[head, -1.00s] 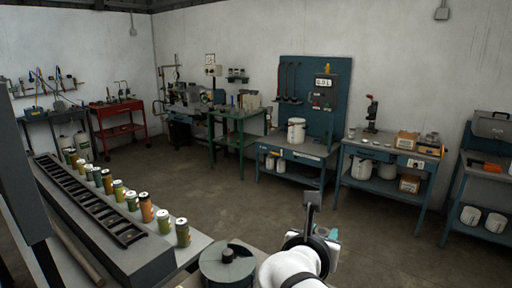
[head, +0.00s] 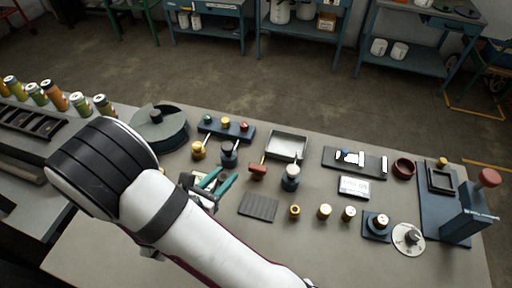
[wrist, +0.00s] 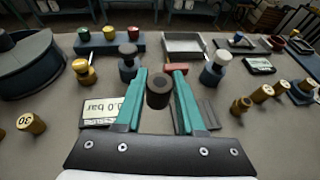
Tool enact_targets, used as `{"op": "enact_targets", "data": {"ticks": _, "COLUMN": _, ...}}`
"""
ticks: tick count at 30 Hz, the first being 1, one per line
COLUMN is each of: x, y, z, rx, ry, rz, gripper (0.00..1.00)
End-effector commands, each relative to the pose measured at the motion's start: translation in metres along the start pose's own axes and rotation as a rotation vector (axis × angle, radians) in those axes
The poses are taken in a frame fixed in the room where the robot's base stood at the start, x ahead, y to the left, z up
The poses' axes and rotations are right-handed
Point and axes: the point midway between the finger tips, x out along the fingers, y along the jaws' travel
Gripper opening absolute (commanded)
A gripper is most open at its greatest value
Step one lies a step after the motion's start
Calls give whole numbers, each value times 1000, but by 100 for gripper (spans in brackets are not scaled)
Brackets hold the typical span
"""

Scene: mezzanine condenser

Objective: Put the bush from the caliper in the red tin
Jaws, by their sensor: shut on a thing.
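My gripper (head: 224,180) has teal fingers and is over the left-middle of the grey bench. In the wrist view the fingers (wrist: 156,92) are around a dark brown ring-shaped bush (wrist: 159,88), held with its hole showing. The bush is not clear in the head view. The red tin (head: 403,168) is a dark red, round, open container at the right of the bench, well away from my gripper; it also shows small in the wrist view (wrist: 277,42). I cannot clearly make out which thing is the caliper.
A dark slab with white shapes (head: 338,165) lies left of the tin, behind a digital display (head: 354,187). A metal tray (head: 287,146), a blue-based white-topped post (head: 290,178) and several brass pieces (head: 325,211) stand between. A press (head: 462,215) stands at the right.

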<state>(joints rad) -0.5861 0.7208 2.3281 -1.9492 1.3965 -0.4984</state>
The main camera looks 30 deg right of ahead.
Motion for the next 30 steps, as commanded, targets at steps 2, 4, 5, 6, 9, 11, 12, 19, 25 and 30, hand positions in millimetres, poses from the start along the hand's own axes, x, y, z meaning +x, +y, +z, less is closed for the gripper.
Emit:
{"op": "enact_targets", "data": {"ticks": 2, "x": 4, "y": -7, "z": -14, "rx": 0, "ry": 0, "rz": -12, "gripper": 0}}
{"op": "enact_targets", "data": {"ticks": 4, "x": 10, "y": -10, "z": -30, "rx": 0, "ry": 1, "rz": -16, "gripper": 0}}
{"op": "enact_targets", "data": {"ticks": 5, "x": 13, "y": -10, "z": -36, "rx": 0, "ry": 1, "rz": -16, "gripper": 0}}
{"op": "enact_targets", "data": {"ticks": 6, "x": 16, "y": -9, "z": -43, "rx": 2, "ry": 1, "rz": -15, "gripper": 0}}
{"op": "enact_targets", "data": {"ticks": 9, "x": 24, "y": -9, "z": -63, "rx": 2, "ry": 2, "rz": -15, "gripper": 0}}
{"op": "enact_targets", "data": {"ticks": 11, "x": 29, "y": -9, "z": -74, "rx": 2, "ry": 2, "rz": -14, "gripper": 0}}
{"op": "enact_targets", "data": {"ticks": 12, "x": 31, "y": -9, "z": -80, "rx": 4, "ry": 2, "rz": -14, "gripper": 0}}
{"op": "enact_targets", "data": {"ticks": 19, "x": 33, "y": -8, "z": -85, "rx": 7, "ry": 3, "rz": -13, "gripper": 0}}
{"op": "enact_targets", "data": {"ticks": 25, "x": 34, "y": -8, "z": -86, "rx": 6, "ry": 3, "rz": -13, "gripper": 53}}
{"op": "enact_targets", "data": {"ticks": 30, "x": 34, "y": -8, "z": -86, "rx": 6, "ry": 3, "rz": -13, "gripper": 68}}
